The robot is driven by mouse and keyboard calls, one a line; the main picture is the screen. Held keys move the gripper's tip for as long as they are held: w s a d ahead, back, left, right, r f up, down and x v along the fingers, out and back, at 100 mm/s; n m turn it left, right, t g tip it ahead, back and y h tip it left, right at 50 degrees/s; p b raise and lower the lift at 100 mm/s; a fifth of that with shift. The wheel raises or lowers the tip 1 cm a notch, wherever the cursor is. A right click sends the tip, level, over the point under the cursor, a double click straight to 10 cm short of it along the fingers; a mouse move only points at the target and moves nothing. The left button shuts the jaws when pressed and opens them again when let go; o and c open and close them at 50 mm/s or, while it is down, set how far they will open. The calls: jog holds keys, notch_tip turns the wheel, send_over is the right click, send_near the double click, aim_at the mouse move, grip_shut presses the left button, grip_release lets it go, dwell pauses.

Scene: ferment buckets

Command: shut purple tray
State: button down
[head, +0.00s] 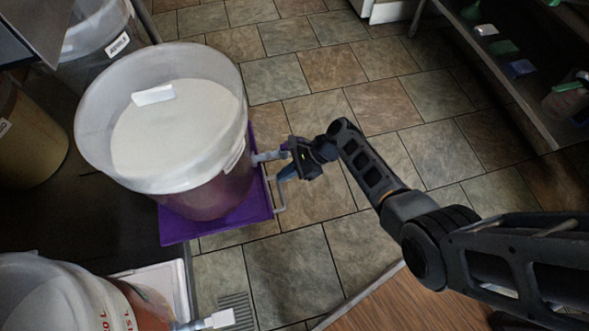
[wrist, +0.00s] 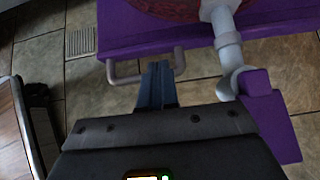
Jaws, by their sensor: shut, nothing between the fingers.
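The purple tray (head: 215,225) juts out over the tiled floor from a dark surface at the left. A large translucent bucket (head: 190,185) with pale contents stands on it. My gripper (head: 281,177) is at the tray's right side, by its grey bar handle (head: 281,206) and just below the bucket's spigot (head: 268,156). In the wrist view the blue fingers (wrist: 157,72) are together and empty. Their tips overlap the handle (wrist: 128,79) in the picture, close to the front of the purple tray (wrist: 150,40). I cannot tell if they touch it. The spigot (wrist: 229,50) is right beside the fingers.
More buckets stand at upper left, one brownish (head: 30,140). A dark shelf (head: 500,70) with small items is at upper right. The tiled floor (head: 350,75) between is clear.

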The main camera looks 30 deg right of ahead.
jog(key=shift+b+x, duration=0.65)
jog(key=shift+x, duration=1.3)
